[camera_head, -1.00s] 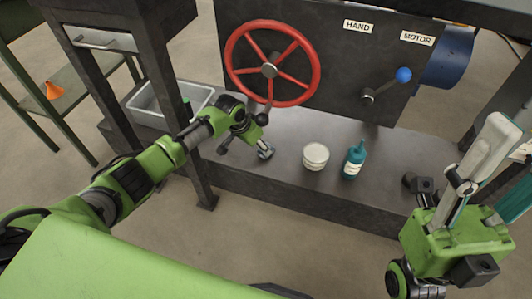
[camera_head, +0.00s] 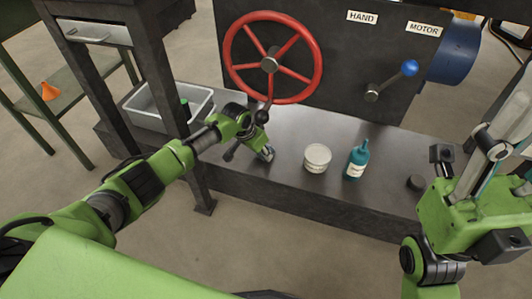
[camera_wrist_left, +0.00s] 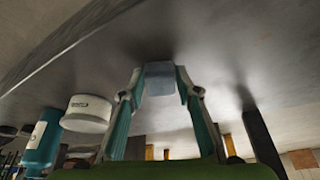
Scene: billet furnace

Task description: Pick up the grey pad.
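The grey pad (camera_wrist_left: 159,80) is a small pale block between the two fingertips of my left gripper (camera_wrist_left: 158,84) in the left wrist view. The fingers appear to touch it on both sides. In the head view the left gripper (camera_head: 265,154) points down at the dark bench, left of the white tub. The pad is too small there to tell whether it rests on the bench or is lifted. My right gripper (camera_head: 495,135) is raised at the right edge, seen nearly edge-on, so its opening is unclear.
The white tub (camera_head: 317,157) and teal bottle (camera_head: 357,160) stand right of the left gripper. The red handwheel (camera_head: 310,70) and blue-knobbed lever (camera_head: 391,81) are behind. A grey bin (camera_head: 140,112) is at left.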

